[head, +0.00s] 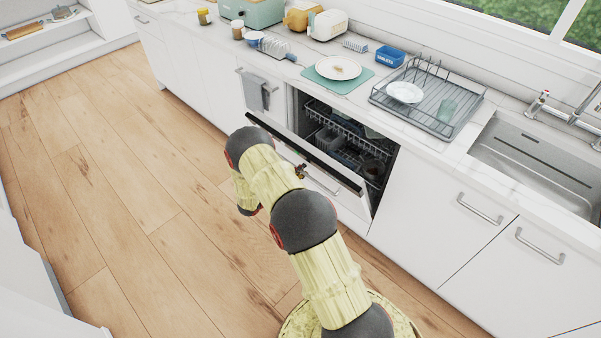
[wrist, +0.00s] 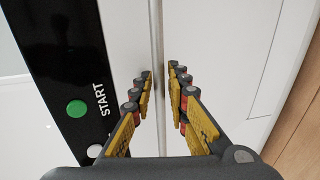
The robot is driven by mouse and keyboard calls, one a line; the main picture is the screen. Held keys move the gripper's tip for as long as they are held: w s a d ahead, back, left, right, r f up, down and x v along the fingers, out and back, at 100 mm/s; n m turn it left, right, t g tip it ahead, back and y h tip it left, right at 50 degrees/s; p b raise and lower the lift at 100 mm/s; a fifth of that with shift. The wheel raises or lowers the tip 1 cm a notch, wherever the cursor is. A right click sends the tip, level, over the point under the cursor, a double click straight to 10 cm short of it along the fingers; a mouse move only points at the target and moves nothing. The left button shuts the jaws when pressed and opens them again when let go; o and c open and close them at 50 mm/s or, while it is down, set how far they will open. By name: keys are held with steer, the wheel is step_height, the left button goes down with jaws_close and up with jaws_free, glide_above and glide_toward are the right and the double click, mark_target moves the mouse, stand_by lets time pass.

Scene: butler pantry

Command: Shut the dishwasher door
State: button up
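The dishwasher (head: 345,112) stands in the cabinet row with its white door (head: 354,203) tilted partly open at the top. A black strip runs along the door's top edge; in the wrist view this control strip (wrist: 65,60) carries a green button and the word START. The door's metal handle bar (head: 326,183) also shows in the wrist view (wrist: 157,40). My gripper (wrist: 160,70) is at the door front, its fingers apart on either side of the bar. Contact with the bar cannot be told. In the head view my arm hides much of the gripper and part of the door.
The racks (head: 345,140) inside the dishwasher hold dishes. A grey towel (head: 256,92) hangs on the cabinet left of the door. A dish rack (head: 430,100) and a sink (head: 535,165) are on the counter at right. The wooden floor (head: 150,170) at left is clear.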

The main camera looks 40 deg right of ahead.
steer(key=shift+d, duration=0.1)
steer(key=shift+c, duration=1)
jaws_close()
